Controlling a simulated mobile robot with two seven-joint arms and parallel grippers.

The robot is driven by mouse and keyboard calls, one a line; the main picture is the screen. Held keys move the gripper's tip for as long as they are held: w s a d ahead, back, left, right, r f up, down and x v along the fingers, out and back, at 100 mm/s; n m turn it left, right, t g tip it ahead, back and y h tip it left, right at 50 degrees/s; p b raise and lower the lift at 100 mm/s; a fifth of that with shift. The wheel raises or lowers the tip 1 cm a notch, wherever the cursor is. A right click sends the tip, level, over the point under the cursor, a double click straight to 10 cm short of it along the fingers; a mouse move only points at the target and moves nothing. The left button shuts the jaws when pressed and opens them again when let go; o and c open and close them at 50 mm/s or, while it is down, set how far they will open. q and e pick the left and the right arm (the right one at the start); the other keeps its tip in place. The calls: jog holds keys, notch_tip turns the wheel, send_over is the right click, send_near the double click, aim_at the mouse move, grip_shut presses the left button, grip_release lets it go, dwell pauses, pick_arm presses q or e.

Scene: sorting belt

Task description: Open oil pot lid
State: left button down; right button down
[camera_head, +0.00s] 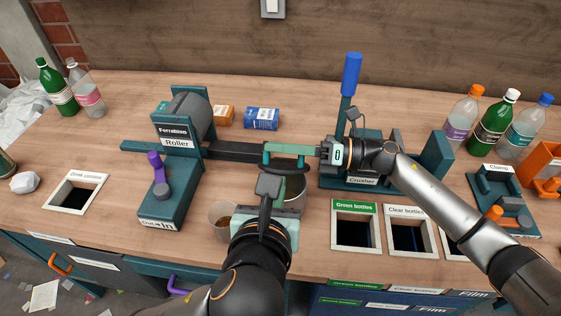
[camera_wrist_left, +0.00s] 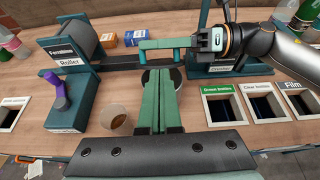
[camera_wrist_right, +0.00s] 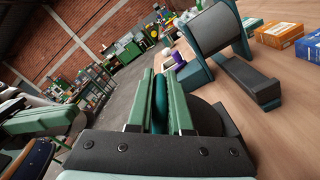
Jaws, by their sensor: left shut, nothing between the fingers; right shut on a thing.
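The oil pot (camera_head: 295,193) is a small grey vessel near the table's middle, partly hidden behind my left gripper (camera_head: 269,182). It also shows in the left wrist view (camera_wrist_left: 149,78), behind the left fingers. My left gripper is shut and empty, just in front of the pot. My right gripper (camera_head: 272,154) reaches in from the right above the pot. Its fingers are shut on a teal handle, seen between them in the right wrist view (camera_wrist_right: 159,103). A dark round lid (camera_wrist_right: 207,118) shows beside those fingers. How far it stands from the pot's rim I cannot tell.
A cup (camera_head: 221,214) with brown contents stands left of the pot. The roller machine (camera_head: 177,141) is at the left, the crusher (camera_head: 362,181) behind the right hand. Labelled bin openings (camera_head: 355,232) lie at the front right. Bottles (camera_head: 493,124) stand at the far right.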

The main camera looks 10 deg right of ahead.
aim_at(281, 168)
pick_arm(q)
jog(key=x, duration=1)
jog(key=shift+a+f, duration=0.25)
pick_arm(e)
jog(key=shift+f, duration=0.1)
